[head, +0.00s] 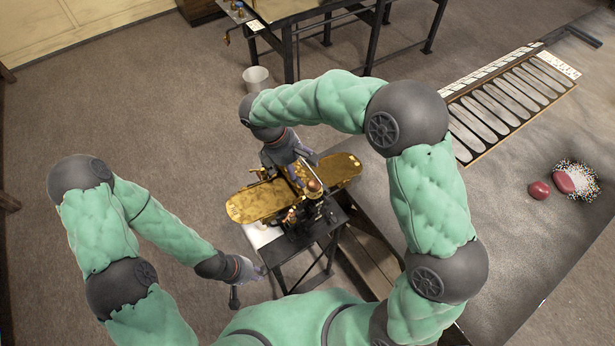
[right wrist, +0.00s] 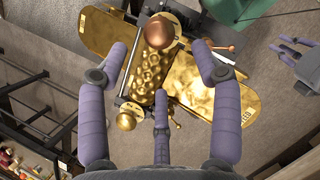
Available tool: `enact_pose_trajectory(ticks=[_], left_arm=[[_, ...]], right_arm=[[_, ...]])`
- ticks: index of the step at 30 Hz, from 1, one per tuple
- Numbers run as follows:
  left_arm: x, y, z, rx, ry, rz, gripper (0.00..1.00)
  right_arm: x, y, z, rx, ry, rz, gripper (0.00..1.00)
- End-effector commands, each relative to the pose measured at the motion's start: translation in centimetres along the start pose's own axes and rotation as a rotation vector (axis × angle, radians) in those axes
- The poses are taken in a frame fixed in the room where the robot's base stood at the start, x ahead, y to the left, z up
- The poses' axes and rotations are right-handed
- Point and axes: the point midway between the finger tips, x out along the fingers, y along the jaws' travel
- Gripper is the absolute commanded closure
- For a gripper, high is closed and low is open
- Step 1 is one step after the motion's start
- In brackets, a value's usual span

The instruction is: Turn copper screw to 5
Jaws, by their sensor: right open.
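The copper screw shows as a round copper knob (right wrist: 160,31) at the top middle of the right wrist view, on the end of a gold drop roller (right wrist: 150,78). In the head view a copper knob (head: 314,186) is beside my right gripper (head: 300,174). In the right wrist view my right gripper (right wrist: 162,60) is open and empty, its fingers spread either side of the roller; I cannot tell whether they touch it. No number or scale is readable. My left gripper (head: 248,284) is open and empty, low beside the machine's stand; it also shows in the right wrist view (right wrist: 288,44).
Gold plates (head: 258,202) extend from both sides of the roller machine on its dark stand (head: 310,255). A long grey table (head: 500,220) at right holds a tray of oval moulds (head: 500,112) and red lumps (head: 540,190). A bucket (head: 257,78) stands on the floor behind.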

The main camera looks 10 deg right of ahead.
Motion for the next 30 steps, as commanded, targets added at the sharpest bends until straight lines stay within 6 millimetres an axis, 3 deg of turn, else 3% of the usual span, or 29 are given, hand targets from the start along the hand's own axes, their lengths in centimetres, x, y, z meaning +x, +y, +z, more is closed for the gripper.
enact_pose_trajectory(ticks=[3,9,30], left_arm=[[0.0,0.0,0.0,0.0,0.0,0.0,0.78],[0.0,0.0,0.0,0.0,0.0,0.0,0.78],[0.0,0.0,0.0,0.0,0.0,0.0,0.78]], right_arm=[[-2.2,0.0,-0.1,0.0,0.003,0.001,0.35],[-4.2,0.0,-0.1,-0.001,0.001,0.0,0.35],[-4.6,0.0,-0.1,0.0,0.0,-0.001,0.35]])
